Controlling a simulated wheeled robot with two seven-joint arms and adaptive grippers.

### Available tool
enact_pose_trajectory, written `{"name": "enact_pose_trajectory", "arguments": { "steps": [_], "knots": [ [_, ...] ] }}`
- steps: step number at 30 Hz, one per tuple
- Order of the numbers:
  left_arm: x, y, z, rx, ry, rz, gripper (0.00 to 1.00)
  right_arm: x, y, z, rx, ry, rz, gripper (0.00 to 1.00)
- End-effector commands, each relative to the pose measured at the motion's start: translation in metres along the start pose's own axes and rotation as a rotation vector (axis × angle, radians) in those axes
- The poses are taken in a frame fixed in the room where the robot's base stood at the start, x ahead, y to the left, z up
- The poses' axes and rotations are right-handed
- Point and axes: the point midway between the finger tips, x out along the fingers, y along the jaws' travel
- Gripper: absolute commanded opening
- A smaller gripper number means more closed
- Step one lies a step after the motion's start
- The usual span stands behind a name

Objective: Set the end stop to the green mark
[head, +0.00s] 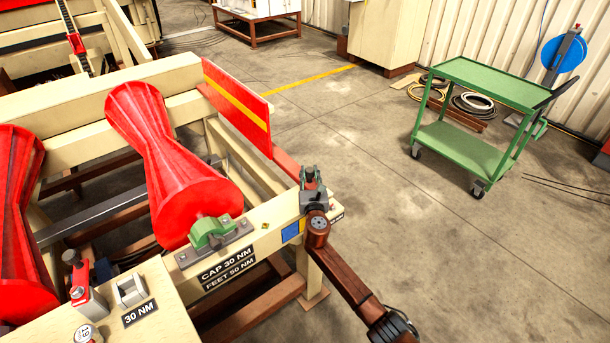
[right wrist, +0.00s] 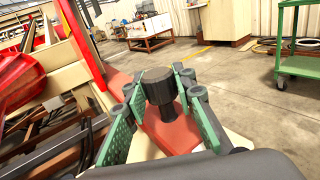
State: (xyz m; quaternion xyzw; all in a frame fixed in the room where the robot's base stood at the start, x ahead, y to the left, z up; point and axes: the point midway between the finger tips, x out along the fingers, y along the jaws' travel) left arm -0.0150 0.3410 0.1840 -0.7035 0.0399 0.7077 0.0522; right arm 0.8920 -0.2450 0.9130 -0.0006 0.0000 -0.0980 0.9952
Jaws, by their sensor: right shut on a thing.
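The end stop (head: 237,105) is a red plate with a yellow stripe, upright at the end of the roller frame. Its red foot (head: 287,166) runs back to my right gripper (head: 312,178). In the right wrist view, my right gripper (right wrist: 163,98) is shut on a black knob (right wrist: 157,76) that stands on the red foot. A blue mark (head: 292,231) shows on the front beam near the gripper. I cannot make out a green mark; it may be hidden by the gripper or foot. My left gripper is not in view.
Red tapered rollers (head: 165,160) lie left of the stop, with a green bearing block (head: 210,232) in front. A torque label (head: 228,272) is on the beam. A green trolley (head: 470,120) stands at the right; the floor between is clear.

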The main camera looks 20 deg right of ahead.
Motion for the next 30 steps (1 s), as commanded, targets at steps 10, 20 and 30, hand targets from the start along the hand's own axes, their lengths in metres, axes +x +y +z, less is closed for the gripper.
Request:
{"name": "enact_pose_trajectory", "arguments": {
  "steps": [10, 20, 30],
  "knots": [
    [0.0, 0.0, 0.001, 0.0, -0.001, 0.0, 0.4, 0.001, -0.004, 0.002, 0.0, -0.001, -0.008, 0.38],
    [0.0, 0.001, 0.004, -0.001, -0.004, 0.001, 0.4, 0.001, -0.002, 0.001, 0.0, -0.001, -0.005, 0.43],
    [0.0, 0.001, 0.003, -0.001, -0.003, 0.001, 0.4, -0.035, -0.002, 0.0, 0.002, 0.0, -0.003, 0.43]
  ]
}}
